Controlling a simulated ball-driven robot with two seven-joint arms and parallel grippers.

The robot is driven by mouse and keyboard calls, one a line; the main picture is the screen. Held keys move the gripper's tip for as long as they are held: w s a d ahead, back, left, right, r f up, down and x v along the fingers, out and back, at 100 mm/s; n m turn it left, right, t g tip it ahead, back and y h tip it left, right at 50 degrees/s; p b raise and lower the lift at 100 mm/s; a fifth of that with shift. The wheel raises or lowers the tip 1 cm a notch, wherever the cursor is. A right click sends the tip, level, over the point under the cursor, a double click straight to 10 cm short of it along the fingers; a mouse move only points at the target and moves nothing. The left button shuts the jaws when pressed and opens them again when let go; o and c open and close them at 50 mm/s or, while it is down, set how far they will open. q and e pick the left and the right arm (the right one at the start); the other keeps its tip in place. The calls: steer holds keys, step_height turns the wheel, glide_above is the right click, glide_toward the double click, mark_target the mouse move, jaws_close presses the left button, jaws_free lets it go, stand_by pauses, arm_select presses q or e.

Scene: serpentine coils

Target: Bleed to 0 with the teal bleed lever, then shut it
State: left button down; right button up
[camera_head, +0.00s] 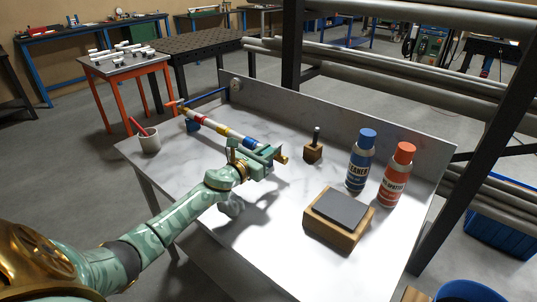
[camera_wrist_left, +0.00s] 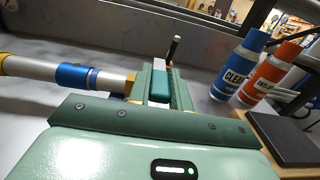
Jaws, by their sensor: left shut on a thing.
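A pipe rig with white, red, yellow and blue bands (camera_head: 221,129) runs across the marble-topped bench. In the left wrist view its white pipe with a blue band (camera_wrist_left: 74,76) comes in from the left and ends at a brass fitting. My left gripper (camera_head: 264,157) is at the near right end of this pipe. In the left wrist view my left gripper (camera_wrist_left: 160,88) has its green fingers closed around the teal lever (camera_wrist_left: 160,84). The fingers and arm hide the lever in the head view. No pressure reading is legible. My right gripper is not in view.
A wooden block with a black peg (camera_head: 313,152), a blue-capped bottle (camera_head: 360,165), an orange-capped bottle (camera_head: 396,178) and a wooden block with a grey pad (camera_head: 341,208) stand right of the gripper. A cup (camera_head: 149,142) stands left. The front middle of the bench (camera_head: 250,232) is clear.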

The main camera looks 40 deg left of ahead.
arm_select(q)
steer(key=c, duration=1.3)
jaws_free()
steer(key=s, duration=0.5)
steer(key=s+a, duration=0.1)
steer(key=s, duration=1)
steer(key=shift+s+a, duration=0.2)
steer(key=shift+a, duration=0.1)
